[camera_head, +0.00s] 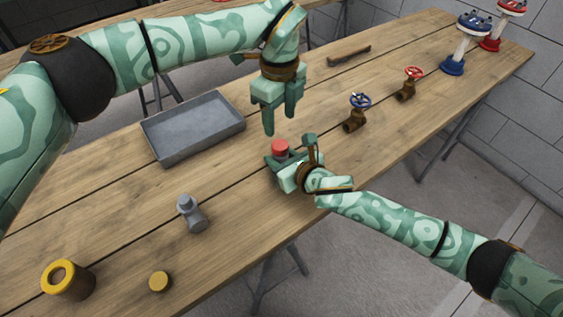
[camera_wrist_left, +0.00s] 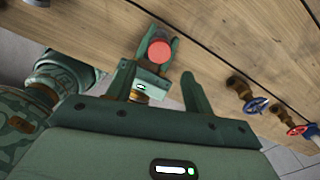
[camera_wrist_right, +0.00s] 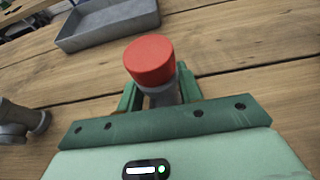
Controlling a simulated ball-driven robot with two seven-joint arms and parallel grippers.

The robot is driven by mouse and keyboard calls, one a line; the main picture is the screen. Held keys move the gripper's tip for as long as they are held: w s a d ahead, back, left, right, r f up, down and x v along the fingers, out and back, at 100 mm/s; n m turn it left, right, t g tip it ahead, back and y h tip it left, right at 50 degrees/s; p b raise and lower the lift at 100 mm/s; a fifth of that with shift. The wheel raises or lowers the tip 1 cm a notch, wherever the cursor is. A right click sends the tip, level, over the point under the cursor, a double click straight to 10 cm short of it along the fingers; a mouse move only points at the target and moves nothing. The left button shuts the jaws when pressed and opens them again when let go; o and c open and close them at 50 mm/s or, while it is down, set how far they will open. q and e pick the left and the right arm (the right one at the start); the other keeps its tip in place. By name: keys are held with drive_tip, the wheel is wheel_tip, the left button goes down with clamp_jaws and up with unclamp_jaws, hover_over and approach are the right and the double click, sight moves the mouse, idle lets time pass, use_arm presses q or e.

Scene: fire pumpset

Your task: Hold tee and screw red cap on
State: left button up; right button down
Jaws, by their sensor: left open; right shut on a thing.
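My right gripper (camera_head: 283,168) is shut on a grey fitting, the tee (camera_wrist_right: 164,93), above or on the table's middle. The red cap (camera_head: 280,147) sits on top of the tee's upper end; it also shows in the left wrist view (camera_wrist_left: 159,51) and the right wrist view (camera_wrist_right: 150,60). I cannot tell how tightly it is seated. Most of the tee is hidden by the right gripper's fingers. My left gripper (camera_head: 279,118) is open and empty, fingers pointing down, just above the cap and apart from it.
A grey tray (camera_head: 165,156) lies behind and left. A blue-wheel valve (camera_head: 355,122) and red-wheel valve (camera_head: 405,92) stand to the right.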

sight(280, 144)
use_arm(q)
drive_tip(key=shift+n, duration=0.7)
drive_tip(key=shift+f, duration=4)
drive_tip(key=shift+c, duration=0.3)
drive_tip(key=c, duration=0.9)
drive_tip(key=m, duration=1.3)
